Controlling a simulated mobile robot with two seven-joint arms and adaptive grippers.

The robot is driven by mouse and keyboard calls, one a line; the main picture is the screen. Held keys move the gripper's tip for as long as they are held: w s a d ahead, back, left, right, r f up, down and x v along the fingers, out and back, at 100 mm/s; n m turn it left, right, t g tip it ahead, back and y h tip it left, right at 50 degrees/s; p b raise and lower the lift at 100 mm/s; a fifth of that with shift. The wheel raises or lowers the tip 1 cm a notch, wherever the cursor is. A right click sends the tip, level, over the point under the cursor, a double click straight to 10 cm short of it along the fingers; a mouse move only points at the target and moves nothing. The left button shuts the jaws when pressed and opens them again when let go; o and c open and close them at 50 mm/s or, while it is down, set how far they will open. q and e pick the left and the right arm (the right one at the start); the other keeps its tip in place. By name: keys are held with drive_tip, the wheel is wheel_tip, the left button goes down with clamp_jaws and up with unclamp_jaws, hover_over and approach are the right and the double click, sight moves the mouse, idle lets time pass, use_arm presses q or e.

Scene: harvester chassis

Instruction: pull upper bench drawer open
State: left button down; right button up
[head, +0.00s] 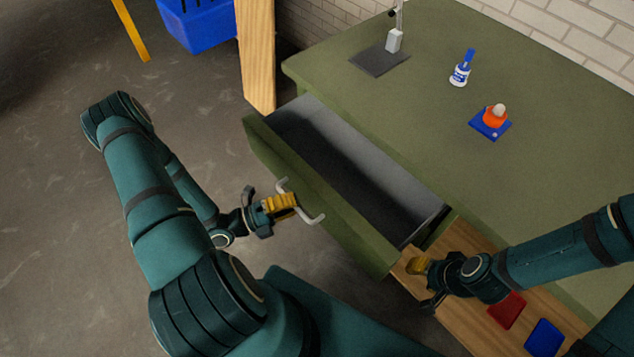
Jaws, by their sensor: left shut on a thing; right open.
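The upper bench drawer (320,205) has a green front and a dark, empty-looking inside. It stands well out from under the green bench top (420,110). Its pale bar handle (313,217) is on the front face. My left gripper (284,203), with yellow finger pads, is shut on the handle from the front. My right gripper (418,278) is open and empty, above a wooden surface just right of the drawer's near end. Part of that gripper is hidden by its own wrist.
On the bench top are a blue-and-white bottle (461,72), an orange item on a blue base (494,119) and a stand on a dark plate (381,60). Red (506,310) and blue (545,338) pieces lie on the wooden surface (465,240). A wooden post (256,55) stands behind the drawer's far end.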

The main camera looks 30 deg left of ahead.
use_arm(q)
drive_tip(key=shift+s+a, duration=0.3)
drive_tip(key=shift+s, duration=0.55)
drive_tip(key=shift+s+a, duration=0.3)
drive_tip(key=shift+s, duration=0.6)
drive_tip(key=shift+s+a, duration=0.3)
drive_tip(key=shift+s, duration=0.55)
drive_tip(key=c, duration=1)
unclamp_jaws()
drive_tip(key=v, duration=1.2)
